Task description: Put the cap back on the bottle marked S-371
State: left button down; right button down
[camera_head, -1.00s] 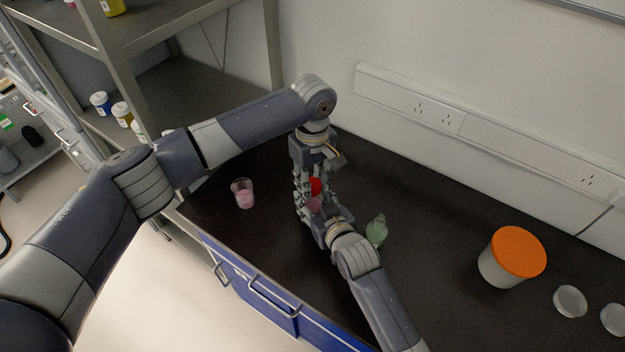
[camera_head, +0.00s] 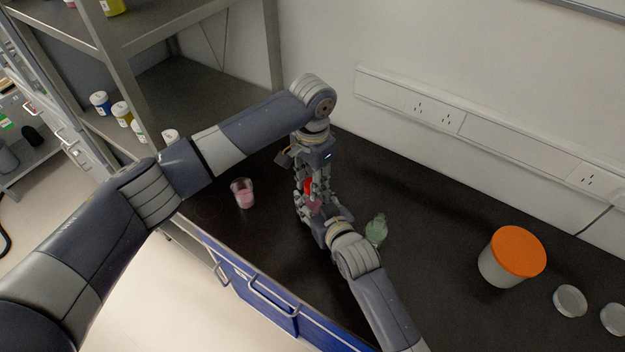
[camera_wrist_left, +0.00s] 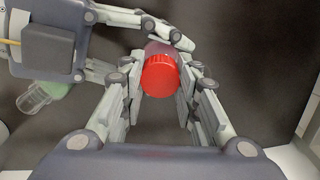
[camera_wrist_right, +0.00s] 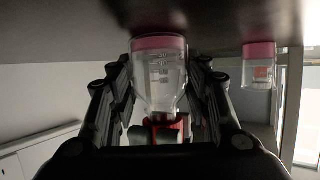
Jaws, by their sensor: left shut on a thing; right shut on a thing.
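A clear bottle (camera_wrist_right: 160,72) with pink liquid stands between the fingers of my right gripper (camera_head: 315,206), which is shut on it; the right wrist view shows it upside down. A red cap (camera_wrist_left: 160,76) sits at the bottle's neck, and its red side (camera_wrist_right: 168,128) also shows in the right wrist view. My left gripper (camera_head: 309,187) comes from above and is shut around the cap. Fingers hide part of the cap and neck, so I cannot tell how tightly the cap is seated. No S-371 marking is readable.
A beaker with pink liquid (camera_head: 243,194) stands to the left, near the bench's front edge. A green flask (camera_head: 377,230) is close to the right of my right gripper. An orange-lidded tub (camera_head: 515,255) and glass dishes (camera_head: 570,301) are farther right.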

pick_arm(q)
jog(key=m, duration=0.5)
jog(key=shift+m, duration=0.3)
jog(key=m, duration=0.5)
jog(key=shift+m, duration=0.4)
jog(key=c, duration=1.2)
grip_release()
jog(key=shift+r, duration=2.25)
jog(key=shift+c, duration=0.2)
